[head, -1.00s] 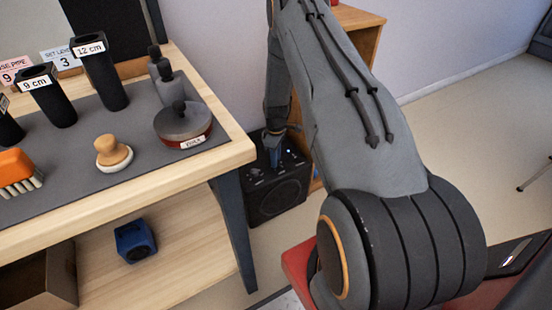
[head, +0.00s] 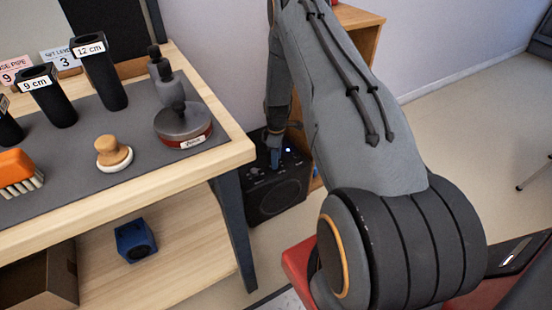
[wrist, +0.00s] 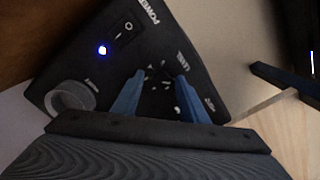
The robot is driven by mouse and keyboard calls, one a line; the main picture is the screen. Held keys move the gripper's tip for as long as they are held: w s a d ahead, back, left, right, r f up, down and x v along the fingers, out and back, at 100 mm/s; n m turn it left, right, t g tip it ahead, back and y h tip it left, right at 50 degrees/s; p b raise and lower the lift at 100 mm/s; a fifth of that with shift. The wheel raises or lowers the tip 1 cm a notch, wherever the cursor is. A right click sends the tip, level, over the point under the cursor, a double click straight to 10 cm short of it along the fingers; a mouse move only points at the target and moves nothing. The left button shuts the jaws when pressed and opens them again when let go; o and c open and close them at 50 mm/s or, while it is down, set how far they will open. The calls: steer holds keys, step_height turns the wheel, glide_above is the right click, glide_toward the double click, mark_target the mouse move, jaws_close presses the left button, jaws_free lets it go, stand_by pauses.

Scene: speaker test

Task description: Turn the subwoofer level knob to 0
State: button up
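The black subwoofer (head: 277,200) stands on the floor beyond the bench's right end. In the wrist view its top panel (wrist: 200,60) shows a LEVEL dial (wrist: 160,88) with pale tick marks; the dark knob itself is hard to make out. My gripper (wrist: 161,75) has its two blue fingers apart, one on each side of the dial. No clear contact with a knob shows. In the head view my gripper (head: 275,157) points down at the subwoofer's top, and my arm hides part of the panel.
A POWER switch (wrist: 122,33), a lit blue light (wrist: 102,50) and a grey round knob (wrist: 72,97) lie left of the dial. The wooden bench (head: 225,158) and its dark leg (head: 233,225) stand close left. A wooden cabinet (head: 358,25) is behind my arm.

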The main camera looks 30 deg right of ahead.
steer(key=shift+a, duration=0.15)
steer(key=shift+w+r, duration=0.1)
steer(key=shift+r, duration=0.1)
step_height(320, 180, up, 7)
steer(key=shift+r+p, duration=0.2)
steer(key=shift+p, duration=0.35)
